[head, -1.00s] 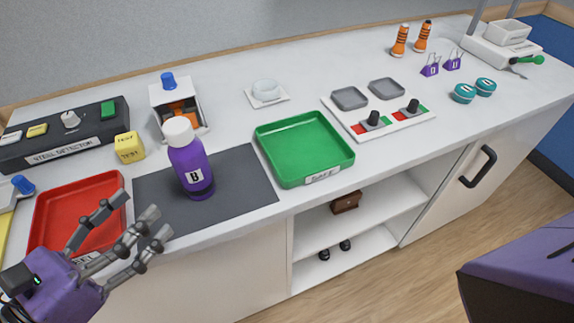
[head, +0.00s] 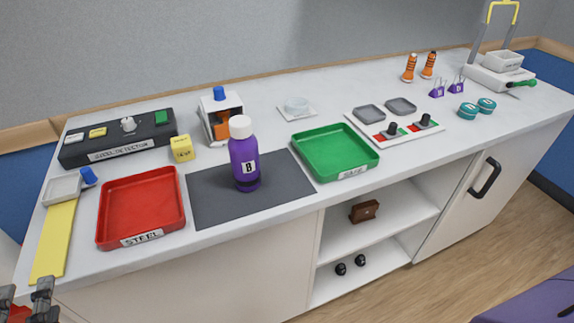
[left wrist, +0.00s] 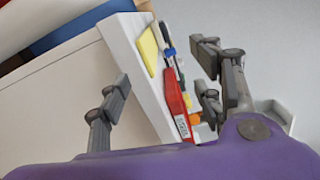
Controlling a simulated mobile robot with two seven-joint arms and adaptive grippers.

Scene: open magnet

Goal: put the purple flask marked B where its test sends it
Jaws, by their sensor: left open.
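The purple flask marked B (head: 244,163), with a white cap, stands upright on the dark grey mat (head: 215,204). The red tray labelled STEEL (head: 140,201) lies left of the mat, and the green tray labelled SAFE (head: 335,150) lies right of it. The black steel detector (head: 115,137) stands behind the red tray, with a dial and a green block on top. My left gripper (head: 28,300) is at the bottom left corner, off the counter's front edge and well away from the flask. It is open and empty in the left wrist view (left wrist: 165,75). My right gripper is not visible.
A yellow TEST cube (head: 182,149) and a white device with a blue knob (head: 220,115) stand behind the mat. A yellow strip (head: 54,240) lies at the counter's left end. A switch panel (head: 395,125) lies right of the green tray. Open shelves (head: 385,215) are below.

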